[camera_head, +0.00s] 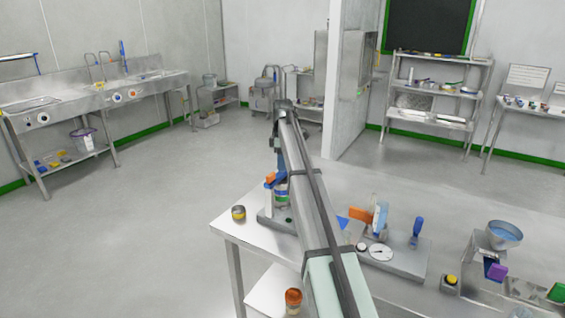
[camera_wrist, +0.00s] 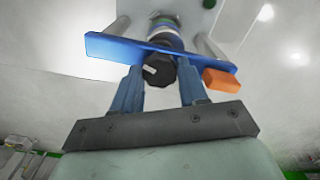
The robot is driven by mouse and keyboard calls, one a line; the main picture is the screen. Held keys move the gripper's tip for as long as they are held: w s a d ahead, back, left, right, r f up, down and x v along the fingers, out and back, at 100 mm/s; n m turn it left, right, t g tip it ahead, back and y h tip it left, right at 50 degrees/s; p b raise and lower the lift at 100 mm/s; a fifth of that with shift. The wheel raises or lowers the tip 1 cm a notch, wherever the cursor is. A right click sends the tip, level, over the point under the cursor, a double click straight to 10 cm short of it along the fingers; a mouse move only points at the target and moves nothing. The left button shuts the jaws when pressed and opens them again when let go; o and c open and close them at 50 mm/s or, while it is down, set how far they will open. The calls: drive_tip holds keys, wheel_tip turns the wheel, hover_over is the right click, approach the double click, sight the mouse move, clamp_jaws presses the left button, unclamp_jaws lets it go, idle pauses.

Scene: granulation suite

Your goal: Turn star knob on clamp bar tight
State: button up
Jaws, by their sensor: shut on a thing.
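The black star knob (camera_wrist: 160,71) sits at the middle of the blue clamp bar (camera_wrist: 107,46) in the wrist view. The bar crosses the picture at a slight tilt, with an orange block (camera_wrist: 221,80) at its right end. My gripper (camera_wrist: 160,75) has its two blue fingers on either side of the knob and is shut on it. Behind the bar are a banded round body and bright metal posts. In the head view my arm hides much of the clamp stand (camera_head: 270,216), which is at the table's left part; the knob cannot be made out there.
A small yellow-and-dark jar (camera_head: 239,213) stands left of the stand on the white table (camera_head: 229,233). A dial fixture (camera_head: 405,260) with a blue handle, and a funnel (camera_head: 504,235), stand to the right. An orange-brown jar (camera_head: 293,298) is on a lower shelf.

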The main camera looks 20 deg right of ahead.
drive_tip(key=m, duration=0.4)
drive_tip(key=shift+m, duration=0.3)
drive_tip(key=m, duration=0.3)
drive_tip(key=shift+m, duration=0.3)
drive_tip(key=m, duration=0.4)
drive_tip(key=shift+m, duration=0.3)
drive_tip(key=m, duration=0.3)
drive_tip(key=shift+m, duration=0.3)
drive_tip(key=m, duration=1.1)
drive_tip(key=shift+m, duration=2.1)
